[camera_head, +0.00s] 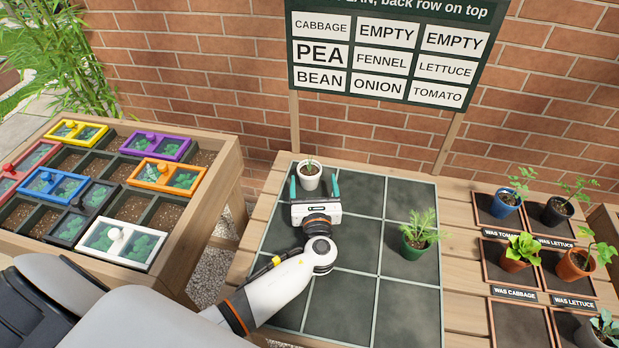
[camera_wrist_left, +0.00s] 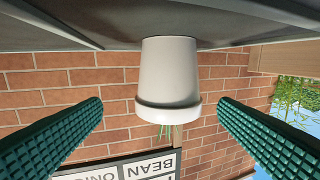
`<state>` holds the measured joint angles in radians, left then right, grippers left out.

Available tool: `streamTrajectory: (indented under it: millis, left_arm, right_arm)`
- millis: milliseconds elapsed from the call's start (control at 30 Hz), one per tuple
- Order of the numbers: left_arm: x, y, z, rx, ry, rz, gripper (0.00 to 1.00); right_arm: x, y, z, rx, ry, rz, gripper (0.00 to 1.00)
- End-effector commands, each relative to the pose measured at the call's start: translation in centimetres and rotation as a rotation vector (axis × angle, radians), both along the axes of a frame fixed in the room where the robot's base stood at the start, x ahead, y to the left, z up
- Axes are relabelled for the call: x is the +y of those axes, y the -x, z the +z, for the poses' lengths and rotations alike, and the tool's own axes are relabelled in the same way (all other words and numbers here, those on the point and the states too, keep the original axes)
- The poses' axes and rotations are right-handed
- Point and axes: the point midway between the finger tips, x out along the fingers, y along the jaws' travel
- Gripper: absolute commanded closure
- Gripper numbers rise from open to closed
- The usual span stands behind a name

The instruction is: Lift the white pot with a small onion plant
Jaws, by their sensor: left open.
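The white pot (camera_head: 309,182) with a small thin green onion plant (camera_head: 309,166) stands upright in the back left cell of the dark gridded mat (camera_head: 345,262). My left gripper (camera_head: 314,182) reaches it from the front, with its two teal fingers spread on either side of the pot. In the left wrist view, which is upside down, the white pot (camera_wrist_left: 168,75) shows between the ridged fingers of the left gripper (camera_wrist_left: 160,108), with clear gaps on both sides. The plant is mostly hidden there. My right gripper is not in view.
A green pot with a feathery plant (camera_head: 413,246) stands on the mat to the right. A wooden bin with coloured lidded frames (camera_head: 150,255) is at left. Several potted plants on trays (camera_head: 497,275) are at right. A sign board (camera_head: 383,60) stands behind.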

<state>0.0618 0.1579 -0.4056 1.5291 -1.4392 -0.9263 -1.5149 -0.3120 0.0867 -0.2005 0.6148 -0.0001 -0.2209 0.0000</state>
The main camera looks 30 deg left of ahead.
Motion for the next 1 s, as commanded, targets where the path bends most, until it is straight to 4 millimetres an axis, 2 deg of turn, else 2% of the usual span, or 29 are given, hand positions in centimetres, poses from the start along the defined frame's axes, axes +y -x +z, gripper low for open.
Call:
streamTrajectory:
  millis: [333,600,867,1000]
  left_arm:
    - [2.1,-2.7,0.0,-0.002,0.003,0.003,0.17]
    - [4.1,-5.5,0.1,-0.001,0.003,0.001,0.17]
    - [4.2,-5.6,0.3,0.000,0.004,0.001,0.17]
    - [4.2,-5.6,0.3,0.000,0.004,0.001,0.40]
  right_arm:
    - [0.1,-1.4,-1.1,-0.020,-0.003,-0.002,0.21]
    - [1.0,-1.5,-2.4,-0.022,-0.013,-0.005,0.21]
    - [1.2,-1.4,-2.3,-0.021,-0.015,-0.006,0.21]
    - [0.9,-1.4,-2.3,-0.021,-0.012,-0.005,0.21]
